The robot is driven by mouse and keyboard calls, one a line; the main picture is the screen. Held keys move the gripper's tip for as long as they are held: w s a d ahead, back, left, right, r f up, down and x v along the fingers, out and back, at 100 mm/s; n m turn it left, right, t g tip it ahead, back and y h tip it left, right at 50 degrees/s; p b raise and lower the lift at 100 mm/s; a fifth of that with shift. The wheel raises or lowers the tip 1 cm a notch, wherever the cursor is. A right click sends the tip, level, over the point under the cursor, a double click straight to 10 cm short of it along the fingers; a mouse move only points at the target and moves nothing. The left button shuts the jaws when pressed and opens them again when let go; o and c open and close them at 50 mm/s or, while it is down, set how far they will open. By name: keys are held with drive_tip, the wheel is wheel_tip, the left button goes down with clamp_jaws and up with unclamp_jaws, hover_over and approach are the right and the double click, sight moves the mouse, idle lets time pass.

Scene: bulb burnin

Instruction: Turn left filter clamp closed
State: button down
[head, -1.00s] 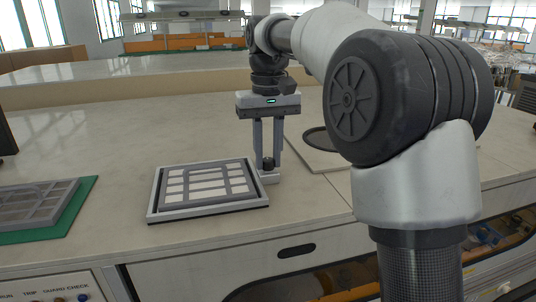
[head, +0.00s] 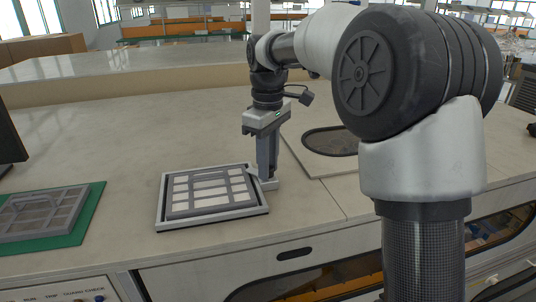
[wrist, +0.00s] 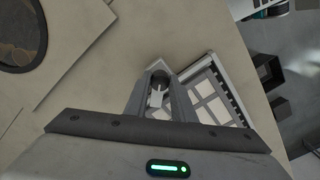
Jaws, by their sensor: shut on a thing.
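A framed filter with a white grid (head: 212,190) sits in a pale tray-like frame (head: 205,224) on the bench. A clamp (head: 268,184) with a light base stands at the frame's right edge. The fingers hide most of the clamp in the head view.
A grey filter (head: 45,212) lies on a green mat (head: 92,205) at the left. A pale board (head: 300,152) with a dark round opening (head: 332,142) lies to the right of my gripper. The bench behind the filter is clear.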

drive_tip(key=n+p, duration=0.3)
drive_tip(key=n, duration=0.2)
drive_tip(key=shift+r+n, duration=0.15)
drive_tip(key=shift+n, duration=0.15)
drive_tip(key=shift+n+p, duration=1.05)
drive_tip(key=shift+n, duration=0.75)
drive_tip(key=c, duration=1.5)
unclamp_jaws()
wheel_tip(320, 180, up, 17)
drive_tip(key=shift+r, duration=0.1)
